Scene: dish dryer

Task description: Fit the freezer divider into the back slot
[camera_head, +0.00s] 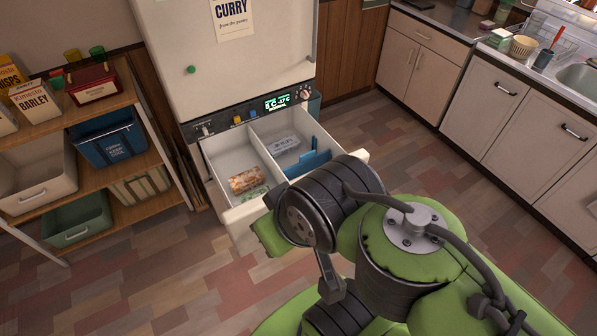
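The freezer drawer (222,160) is pulled out below the white freezer door. A pale wall (268,156) splits it lengthwise into a left and a right compartment. A blue panel (308,162), which looks like the freezer divider, stands in the right compartment, toward the front. Its lower right part is hidden by my arm. The slots are too small to make out. My arm reaches over the drawer's front right corner. My gripper does not show; the arm links hide that area, so I cannot tell whether it touches the blue panel.
A brown patterned package (246,179) and a green-and-white pack (254,194) lie in the left compartment. A shelf with bins (108,138) stands at left, counter cabinets (490,100) at right. The floor between is clear.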

